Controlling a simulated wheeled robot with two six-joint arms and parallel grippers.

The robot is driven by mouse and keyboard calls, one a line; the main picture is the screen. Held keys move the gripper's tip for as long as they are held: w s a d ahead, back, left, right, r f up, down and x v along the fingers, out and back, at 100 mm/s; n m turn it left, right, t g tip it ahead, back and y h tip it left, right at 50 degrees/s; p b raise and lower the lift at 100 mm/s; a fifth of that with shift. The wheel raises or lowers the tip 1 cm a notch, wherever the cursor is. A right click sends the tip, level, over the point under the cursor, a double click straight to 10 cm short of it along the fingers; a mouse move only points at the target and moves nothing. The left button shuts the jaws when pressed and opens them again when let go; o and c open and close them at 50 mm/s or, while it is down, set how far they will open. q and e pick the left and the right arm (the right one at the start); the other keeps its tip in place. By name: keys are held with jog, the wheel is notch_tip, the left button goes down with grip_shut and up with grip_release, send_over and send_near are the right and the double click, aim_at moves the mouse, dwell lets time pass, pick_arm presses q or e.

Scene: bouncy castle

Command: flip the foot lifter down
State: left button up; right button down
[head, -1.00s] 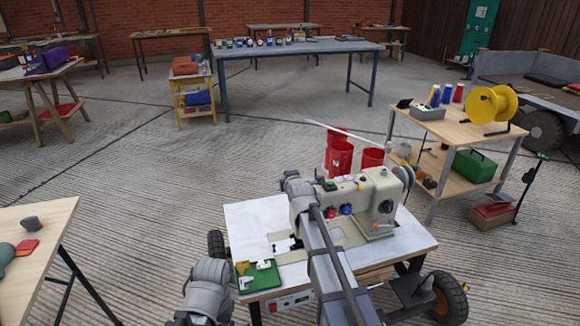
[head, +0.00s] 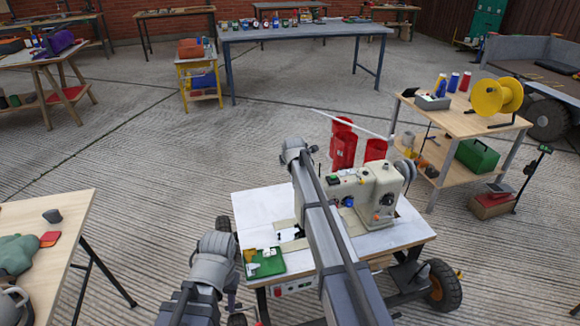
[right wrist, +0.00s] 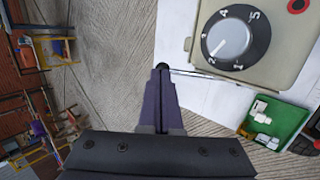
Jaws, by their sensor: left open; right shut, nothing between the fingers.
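The beige sewing machine (head: 384,184) stands on a white-topped wheeled table (head: 262,204) in the head view. My right arm crosses in front of its left part and hides the needle area and my right gripper. In the right wrist view my right gripper (right wrist: 162,72) is shut and empty, beside the machine's body (right wrist: 285,68) with its numbered dial. A thin rod with a dark round end (right wrist: 161,66) shows at its fingertips; it may be the foot lifter, but I cannot tell whether they touch. My left gripper (head: 232,290) is open, low at the table's left front.
A green tray (head: 265,263) with small parts lies on the table's front left corner. Red bins (head: 344,150) stand behind the machine. A wooden bench (head: 45,240) is at left, and a shelf table with a yellow spool (head: 497,97) at right.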

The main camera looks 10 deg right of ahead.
jog(key=shift+w, duration=0.1)
dwell(0.6)
jog(key=w+p+v, duration=0.1)
jog(key=p+v, duration=1)
jog(key=v, duration=0.3)
jog(key=shift+r+p, duration=0.4)
jog(key=shift+a, duration=0.1)
jog(key=s+a+m+g+p, duration=0.2)
jog(key=s+a+m, duration=0.2)
jog(key=s, duration=0.9)
jog(key=s+a+m+g+p, duration=0.2)
jog(key=s+a+m, duration=0.3)
jog(key=s, duration=0.8)
jog(key=s+a+r+m+g+p, duration=0.1)
jog(key=s+a+m+g, duration=0.3)
jog(key=s, duration=0.9)
jog(key=shift+s+a+m+p, duration=0.25)
jog(key=shift+a+m+p, duration=0.1)
jog(key=shift+m+p, duration=0.2)
